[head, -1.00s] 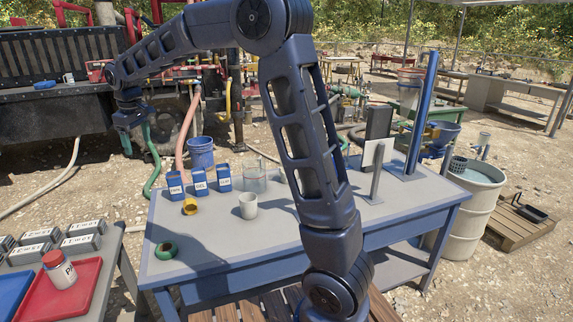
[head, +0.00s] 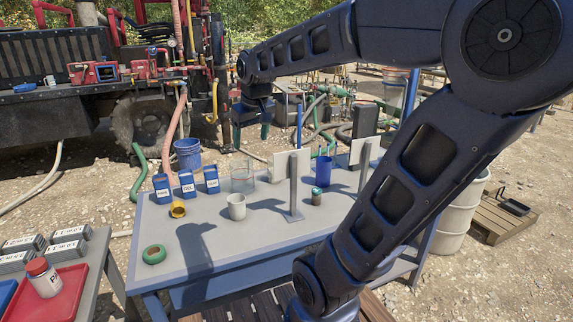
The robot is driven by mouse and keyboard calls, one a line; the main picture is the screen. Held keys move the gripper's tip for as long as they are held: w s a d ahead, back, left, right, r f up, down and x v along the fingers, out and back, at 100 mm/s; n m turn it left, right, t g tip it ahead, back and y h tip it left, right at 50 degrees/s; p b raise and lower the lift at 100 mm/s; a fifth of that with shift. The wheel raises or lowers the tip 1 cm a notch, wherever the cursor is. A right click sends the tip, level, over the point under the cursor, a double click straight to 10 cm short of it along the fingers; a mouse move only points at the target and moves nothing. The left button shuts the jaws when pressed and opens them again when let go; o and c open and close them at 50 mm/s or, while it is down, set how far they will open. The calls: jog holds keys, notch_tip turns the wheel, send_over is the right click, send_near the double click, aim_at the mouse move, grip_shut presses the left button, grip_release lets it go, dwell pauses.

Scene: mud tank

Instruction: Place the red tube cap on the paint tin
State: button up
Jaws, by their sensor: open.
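A white container with a red top (head: 44,278) stands upright on the red tray (head: 78,284) at the lower left. Its dark lettering starts with P, and the rest is turned away. I cannot tell whether its red top is a tube cap. No separate red tube cap can be made out. A small tin with a teal top (head: 316,197) stands on the blue-grey table, and I cannot tell if it is the paint tin. My gripper (head: 251,126) points down above the table's far side, well away from the red-topped container. It looks open and empty.
Grey boxes (head: 56,248) sit on the left bench.

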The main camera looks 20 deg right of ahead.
jog(key=s+d+f+m, duration=0.3)
jog(key=s+d+f, duration=0.2)
jog(key=s, duration=0.5)
jog(key=shift+s+d+f+t, duration=0.15)
jog(key=shift+d+f+t, duration=0.2)
jog(key=shift+d, duration=0.45)
